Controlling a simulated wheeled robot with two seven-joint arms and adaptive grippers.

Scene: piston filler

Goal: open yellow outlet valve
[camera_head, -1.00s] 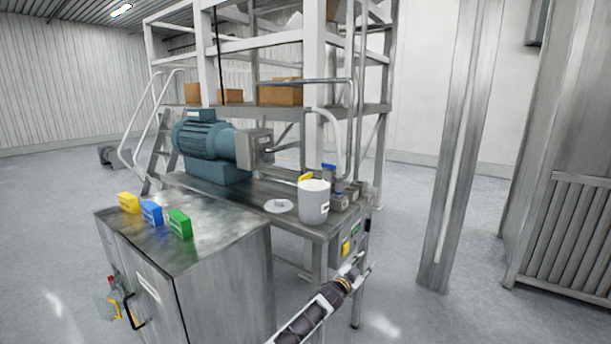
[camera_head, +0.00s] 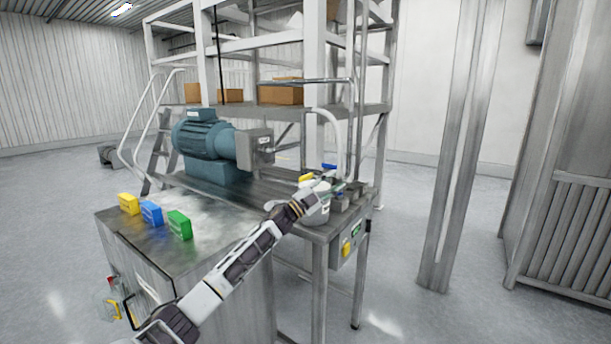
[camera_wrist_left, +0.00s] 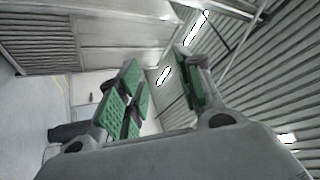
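The yellow outlet valve handle (camera_head: 306,178) shows above the back left of a white pot on the steel table in the head view. My left gripper (camera_head: 335,188) is in front of and above the pot, just right of and a little lower than the yellow handle in the picture. I cannot tell whether it touches anything there. In the left wrist view its green-padded fingers (camera_wrist_left: 162,92) are apart with nothing between them; no valve shows there. The white pot (camera_head: 316,214) is partly hidden by the gripper. My right gripper is not in view.
A blue handle (camera_head: 328,166) is close behind the gripper. A teal motor (camera_head: 203,139) stands left on the table. A control box (camera_head: 346,246) hangs at the table's front. A steel cabinet (camera_head: 222,262) holds yellow, blue and green blocks.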

